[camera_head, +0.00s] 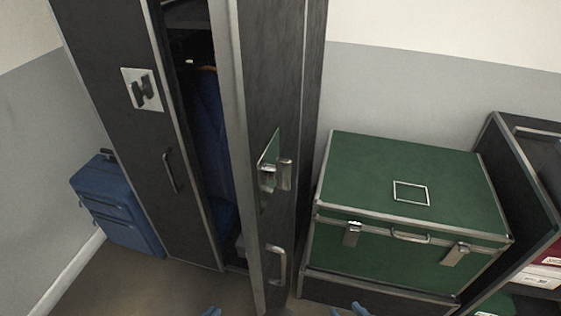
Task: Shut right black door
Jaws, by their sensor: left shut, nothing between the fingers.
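The black wardrobe stands at the left centre. Its right black door (275,95) is swung open towards me, with its silver-grey edge facing me, a latch plate (268,168) and a silver handle (279,265) on its outer face. The left black door (120,45) looks closed. A gap between the doors shows blue clothing (208,125) inside. Only the blue tip of my left gripper (212,312) shows at the bottom edge; it is shut and empty, left of the open door's lower end. My right gripper's blue tip (360,309) shows at the bottom, right of that door; its jaws are mostly cut off.
A green trunk (385,170) with metal edges stands right of the open door, on a dark base. A dark open case or shelf (520,180) is at the far right. A blue suitcase (115,210) stands left of the wardrobe. Some floor (130,290) is clear at bottom left.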

